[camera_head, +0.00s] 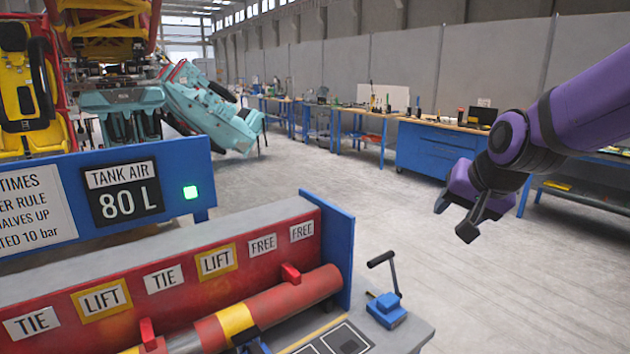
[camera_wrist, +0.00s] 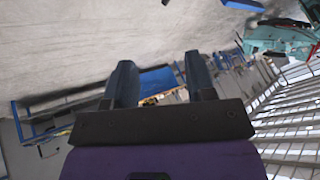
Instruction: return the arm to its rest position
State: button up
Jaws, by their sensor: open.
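My purple arm enters from the right edge in the head view. My gripper (camera_head: 456,220) hangs at its end over the open floor, right of the red and blue bench unit and clear of it. In the wrist view my gripper (camera_wrist: 160,82) shows two dark fingers spread apart with nothing between them. The wrist view is tilted, with floor at upper left and the hall wall and windows at right.
A red pipe (camera_head: 283,294) lies along the label panel (camera_head: 215,262) at lower left. A small blue device with a black lever (camera_head: 386,311) stands on the grey bench corner. Blue workbenches (camera_head: 436,150) line the far wall. Grey floor (camera_head: 540,290) is clear below my gripper.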

jog(key=s+d+r+n, duration=0.2)
jog(key=s, duration=0.8)
jog(key=s+d+r+n+g+h, duration=0.1)
jog(key=s+d+r+n, duration=0.1)
jog(key=s, duration=0.8)
jog(key=shift+s+d+r+n+g, duration=0.25)
jog(key=shift+d+n+g, duration=0.05)
jog(key=shift+d, duration=0.45)
